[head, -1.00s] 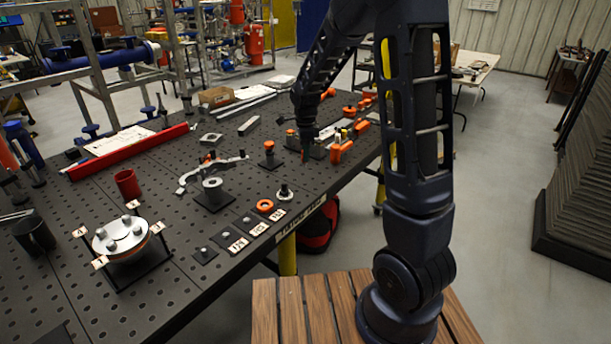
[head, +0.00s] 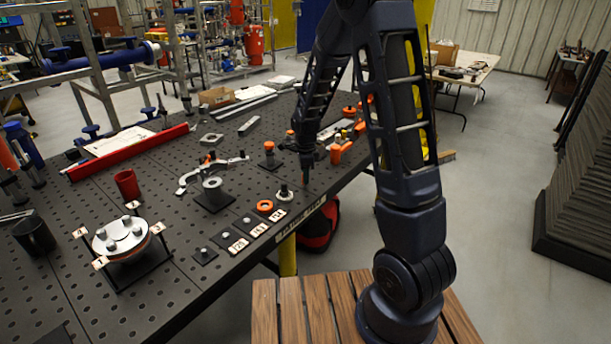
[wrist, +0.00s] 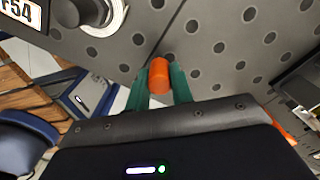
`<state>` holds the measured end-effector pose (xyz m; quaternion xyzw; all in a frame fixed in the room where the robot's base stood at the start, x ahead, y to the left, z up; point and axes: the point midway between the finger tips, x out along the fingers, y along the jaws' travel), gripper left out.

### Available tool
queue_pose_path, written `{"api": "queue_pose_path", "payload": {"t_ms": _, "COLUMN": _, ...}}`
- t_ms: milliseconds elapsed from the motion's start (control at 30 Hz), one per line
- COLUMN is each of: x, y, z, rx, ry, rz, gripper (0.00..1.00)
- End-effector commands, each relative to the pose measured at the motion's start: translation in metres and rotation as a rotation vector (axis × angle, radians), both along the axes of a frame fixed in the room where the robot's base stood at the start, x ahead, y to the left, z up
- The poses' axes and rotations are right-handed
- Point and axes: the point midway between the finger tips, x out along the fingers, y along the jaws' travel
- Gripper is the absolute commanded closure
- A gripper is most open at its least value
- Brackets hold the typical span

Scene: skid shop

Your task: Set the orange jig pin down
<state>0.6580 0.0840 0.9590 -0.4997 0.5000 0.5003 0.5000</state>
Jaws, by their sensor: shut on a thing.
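The orange jig pin (wrist: 159,76) shows in the wrist view as a short orange cylinder between the green fingers of my gripper (wrist: 160,92). The gripper is shut on it. In the head view my gripper (head: 305,178) is low over the black perforated table (head: 150,262), near its front right edge, and the pin cannot be made out there. In the wrist view the table's holes (wrist: 219,47) lie behind the pin. I cannot tell whether the pin touches the table.
A round fitting on a base (head: 284,193) stands just left of my gripper, beside an orange ring (head: 265,205) and several labelled plates (head: 238,245). Orange clamps (head: 339,152) lie behind the gripper. Bare table shows around the pin in the wrist view.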

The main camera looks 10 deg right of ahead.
Motion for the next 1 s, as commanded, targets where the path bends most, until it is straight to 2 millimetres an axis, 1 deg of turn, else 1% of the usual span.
{"api": "queue_pose_path", "payload": {"t_ms": 167, "x": 0.000, "y": 0.000, "z": -0.003, "rx": -0.001, "ry": 0.001, "rz": 0.000, "gripper": 1.00}}
{"api": "queue_pose_path", "payload": {"t_ms": 200, "x": 0.000, "y": 0.000, "z": -0.003, "rx": 0.000, "ry": 0.001, "rz": 0.000, "gripper": 0.73}}
{"api": "queue_pose_path", "payload": {"t_ms": 300, "x": 0.000, "y": 0.000, "z": -0.003, "rx": 0.000, "ry": 0.000, "rz": 0.000, "gripper": 0.55}}
{"api": "queue_pose_path", "payload": {"t_ms": 567, "x": 0.000, "y": 0.000, "z": -0.002, "rx": 0.000, "ry": 0.000, "rz": 0.000, "gripper": 0.55}}
{"api": "queue_pose_path", "payload": {"t_ms": 667, "x": 0.000, "y": 0.000, "z": 0.001, "rx": 0.000, "ry": -0.001, "rz": 0.000, "gripper": 0.55}}
{"api": "queue_pose_path", "payload": {"t_ms": 767, "x": 0.001, "y": 0.000, "z": 0.011, "rx": 0.001, "ry": -0.002, "rz": 0.001, "gripper": 0.55}}
{"api": "queue_pose_path", "payload": {"t_ms": 833, "x": 0.001, "y": 0.000, "z": 0.021, "rx": 0.001, "ry": -0.003, "rz": 0.001, "gripper": 0.55}}
{"api": "queue_pose_path", "payload": {"t_ms": 1000, "x": 0.001, "y": 0.001, "z": 0.055, "rx": 0.001, "ry": -0.005, "rz": 0.002, "gripper": 0.55}}
